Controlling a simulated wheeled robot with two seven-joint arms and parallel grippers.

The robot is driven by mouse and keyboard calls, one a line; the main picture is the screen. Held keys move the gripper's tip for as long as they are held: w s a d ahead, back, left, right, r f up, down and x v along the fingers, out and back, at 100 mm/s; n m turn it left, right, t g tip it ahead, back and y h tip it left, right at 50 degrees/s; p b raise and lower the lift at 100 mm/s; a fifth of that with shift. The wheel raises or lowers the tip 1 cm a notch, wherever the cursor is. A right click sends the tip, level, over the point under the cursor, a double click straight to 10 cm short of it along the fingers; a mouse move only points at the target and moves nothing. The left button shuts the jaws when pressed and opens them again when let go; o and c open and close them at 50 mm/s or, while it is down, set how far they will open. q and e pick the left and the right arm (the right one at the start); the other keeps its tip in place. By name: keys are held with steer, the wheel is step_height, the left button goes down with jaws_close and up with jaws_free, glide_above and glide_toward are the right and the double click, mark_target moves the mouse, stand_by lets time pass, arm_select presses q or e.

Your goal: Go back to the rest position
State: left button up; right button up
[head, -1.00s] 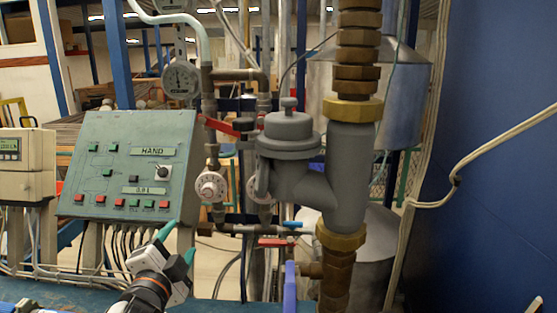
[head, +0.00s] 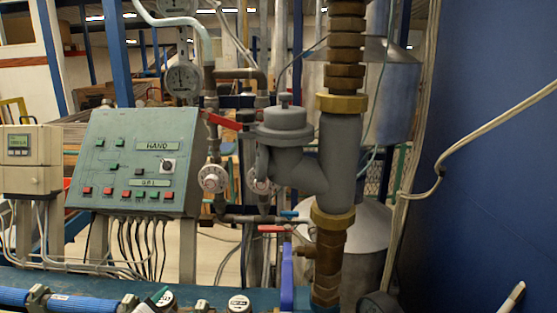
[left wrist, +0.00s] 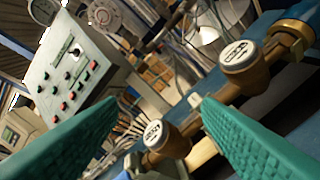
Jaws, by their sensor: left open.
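My left gripper (left wrist: 157,100) shows in the left wrist view as two green ridged fingers spread well apart. Nothing is held between them. Behind them, in the same view, are two brown brass meters (left wrist: 165,138) with white round labels on a pipe. In the head view, only a small part of what appears to be this gripper shows at the bottom edge, near the blue pipe (head: 72,304). My right gripper does not show clearly in either view.
A grey-green control panel (head: 135,160) stands at the left beside a beige display box (head: 27,160). A large grey valve body (head: 340,165) on a brass pipe rises in the middle. A blue-handled lever (head: 287,278) stands below it. A blue wall (head: 490,150) fills the right.

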arm_select(q)
steer(key=s+f+n+g, duration=0.45)
steer(key=s+f, duration=0.55)
steer(key=s, duration=0.3)
steer(key=s+f+n+g, duration=0.3)
steer(key=s+f+g, duration=0.3)
steer(key=s+f, duration=0.5)
step_height(320, 180, down, 26)
steer(key=s+g+b, duration=0.2)
steer(key=s, duration=0.1)
steer(key=s+a+f+b, duration=0.2)
steer(key=s+a+f, duration=0.1)
steer(key=s+f, duration=1.3)
steer(key=shift+s+f+g, duration=0.15)
steer(key=shift+f+g, duration=0.2)
steer(key=shift+f, duration=0.6)
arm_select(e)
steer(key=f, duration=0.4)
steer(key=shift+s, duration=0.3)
